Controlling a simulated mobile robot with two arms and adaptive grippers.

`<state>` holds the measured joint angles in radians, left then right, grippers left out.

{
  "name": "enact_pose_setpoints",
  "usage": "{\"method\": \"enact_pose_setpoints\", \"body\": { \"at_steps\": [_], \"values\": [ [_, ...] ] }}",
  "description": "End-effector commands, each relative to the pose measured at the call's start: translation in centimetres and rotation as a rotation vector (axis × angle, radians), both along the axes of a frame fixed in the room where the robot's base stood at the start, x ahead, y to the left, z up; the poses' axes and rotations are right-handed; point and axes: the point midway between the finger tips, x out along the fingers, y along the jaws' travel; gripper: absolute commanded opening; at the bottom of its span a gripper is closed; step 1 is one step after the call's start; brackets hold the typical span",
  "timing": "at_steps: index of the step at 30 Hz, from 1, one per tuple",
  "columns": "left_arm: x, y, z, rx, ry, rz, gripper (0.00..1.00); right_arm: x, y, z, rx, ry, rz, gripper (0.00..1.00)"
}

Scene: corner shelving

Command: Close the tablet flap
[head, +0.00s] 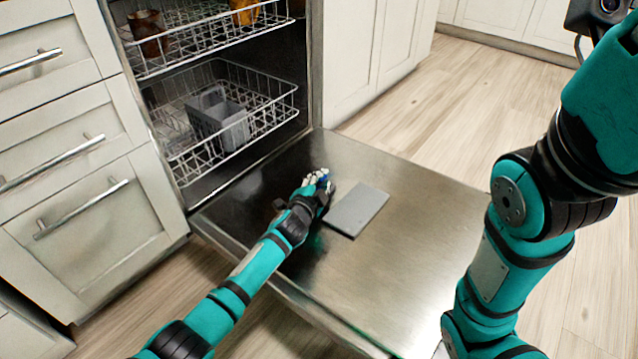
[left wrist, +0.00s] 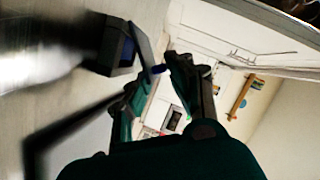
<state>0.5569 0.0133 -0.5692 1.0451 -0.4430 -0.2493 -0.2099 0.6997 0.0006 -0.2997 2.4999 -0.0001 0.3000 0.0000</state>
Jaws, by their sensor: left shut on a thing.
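The dishwasher door (head: 430,235) is folded down flat, with a grey rectangular plate (head: 357,210) on its inner face. My left gripper (head: 322,180) is low over the door, just left of this plate, and hides what it touches there. In the left wrist view a small dark box (left wrist: 112,48) with blue inside stands open, its thin grey tablet flap (left wrist: 142,43) raised. The flap's end reaches between the fingers of my left gripper (left wrist: 157,75), which is shut on it. My right arm shows at the right of the head view, its gripper out of frame.
The lower rack (head: 275,105) with a grey cutlery basket (head: 215,120) sits inside the dishwasher. The upper rack (head: 200,38) holds brown cups. Drawers with bar handles (head: 70,190) stand at left. The door's right part is clear.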

Motion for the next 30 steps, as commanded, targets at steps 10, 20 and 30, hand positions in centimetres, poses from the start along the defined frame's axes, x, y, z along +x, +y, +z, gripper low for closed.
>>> {"method": "enact_pose_setpoints", "body": {
  "at_steps": [10,20,30],
  "values": [
    [-0.08,-0.01,-0.27,0.047,-0.032,0.002,0.00,0.01,0.01,-0.74,0.000,0.000,0.000,0.40],
    [-0.06,0.01,-0.22,0.047,-0.032,0.002,0.23,0.01,0.02,-0.72,0.000,0.000,0.000,0.40],
    [-0.11,-0.11,-0.21,0.046,-0.033,0.001,0.38,0.02,-0.01,-0.70,0.001,0.001,0.002,0.40]
  ]
}}
